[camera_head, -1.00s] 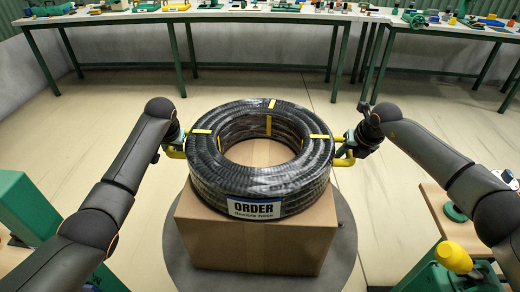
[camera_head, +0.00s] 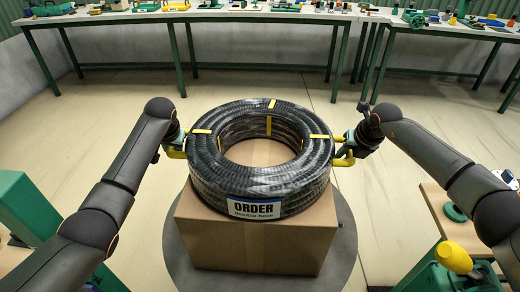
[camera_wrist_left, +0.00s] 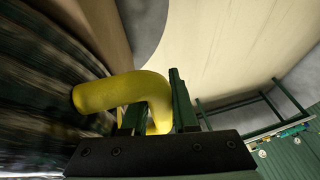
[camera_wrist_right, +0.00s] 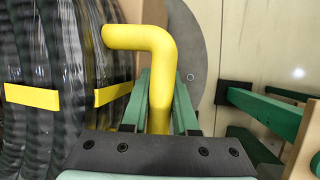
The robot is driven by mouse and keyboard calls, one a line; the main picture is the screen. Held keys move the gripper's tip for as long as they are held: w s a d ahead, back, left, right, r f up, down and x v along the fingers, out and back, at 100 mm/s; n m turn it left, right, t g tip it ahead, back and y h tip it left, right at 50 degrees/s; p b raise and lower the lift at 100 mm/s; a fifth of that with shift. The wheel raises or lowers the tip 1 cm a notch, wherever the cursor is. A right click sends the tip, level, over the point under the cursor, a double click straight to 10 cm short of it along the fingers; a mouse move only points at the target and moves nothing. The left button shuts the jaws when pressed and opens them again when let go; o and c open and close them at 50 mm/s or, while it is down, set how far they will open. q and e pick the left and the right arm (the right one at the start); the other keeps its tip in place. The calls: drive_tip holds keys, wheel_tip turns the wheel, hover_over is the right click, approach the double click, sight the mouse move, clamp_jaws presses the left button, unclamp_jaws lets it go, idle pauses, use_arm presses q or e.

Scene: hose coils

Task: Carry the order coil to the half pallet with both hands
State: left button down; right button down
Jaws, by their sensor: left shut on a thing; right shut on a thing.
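The order coil (camera_head: 260,190) is a thick black ribbed hose ring with yellow bands and a white and blue ORDER label (camera_head: 254,208) on its front. It lies flat on a cardboard box (camera_head: 258,245). A yellow handle sticks out on each side. My left gripper (camera_head: 176,148) is shut on the left handle, which shows close up in the left wrist view (camera_wrist_left: 120,92). My right gripper (camera_head: 350,152) is shut on the right handle, seen between the fingers in the right wrist view (camera_wrist_right: 160,70). I cannot pick out the half pallet in these views.
The box stands on a round dark grey disc (camera_head: 345,235). Long tables (camera_head: 120,20) with many small parts line the back. Green and wooden structures flank the front left (camera_head: 25,205) and front right (camera_head: 440,215). The floor (camera_head: 270,88) between coil and tables is clear.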

idle(0.4)
use_arm(q)
drive_tip(key=shift+w+r, duration=0.2)
drive_tip(key=shift+r, duration=0.1)
use_arm(e)
drive_tip(key=shift+w+r, duration=0.25)
drive_tip(key=shift+r, duration=0.1)
